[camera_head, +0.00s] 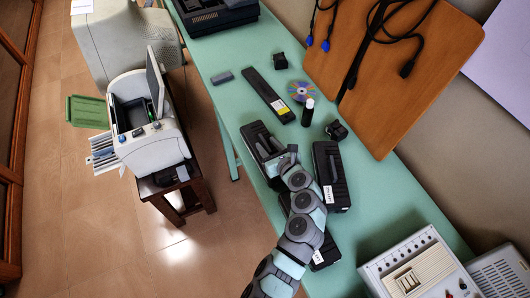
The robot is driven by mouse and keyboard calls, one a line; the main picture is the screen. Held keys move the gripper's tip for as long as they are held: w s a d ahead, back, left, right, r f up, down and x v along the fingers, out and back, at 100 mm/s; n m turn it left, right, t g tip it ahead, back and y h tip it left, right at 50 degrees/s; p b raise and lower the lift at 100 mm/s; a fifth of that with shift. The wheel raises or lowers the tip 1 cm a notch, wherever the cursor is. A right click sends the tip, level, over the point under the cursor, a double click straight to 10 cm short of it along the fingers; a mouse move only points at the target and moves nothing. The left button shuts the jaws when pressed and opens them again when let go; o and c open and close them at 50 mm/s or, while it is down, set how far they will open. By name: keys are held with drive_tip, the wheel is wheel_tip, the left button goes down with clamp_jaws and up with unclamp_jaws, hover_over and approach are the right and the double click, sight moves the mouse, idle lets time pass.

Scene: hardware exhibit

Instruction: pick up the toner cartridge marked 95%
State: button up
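Several long black cartridges lie on the green table (215,62). One black cartridge (255,132) lies at the left edge, with my gripper (272,153) over its lower part. Another cartridge (331,165) with a white label lies to the right of my arm. A third cartridge (325,255) with a white label is partly hidden under my arm. A slimmer black cartridge (262,88) with a yellow and white label lies farther up the table. The label prints are too small to read, so I cannot tell which is marked 95%. I cannot tell whether my gripper touches the cartridge or how its fingers stand.
A disc (302,91), a dark bottle (308,112) and small black parts (280,61) lie near the brown board (400,80) with cables. A beige device (415,262) stands at the lower right. A printer (147,130) stands on a stool at left.

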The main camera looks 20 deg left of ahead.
drive_tip(key=shift+x, duration=1.15)
drive_tip(key=shift+c, duration=0.6)
clamp_jaws()
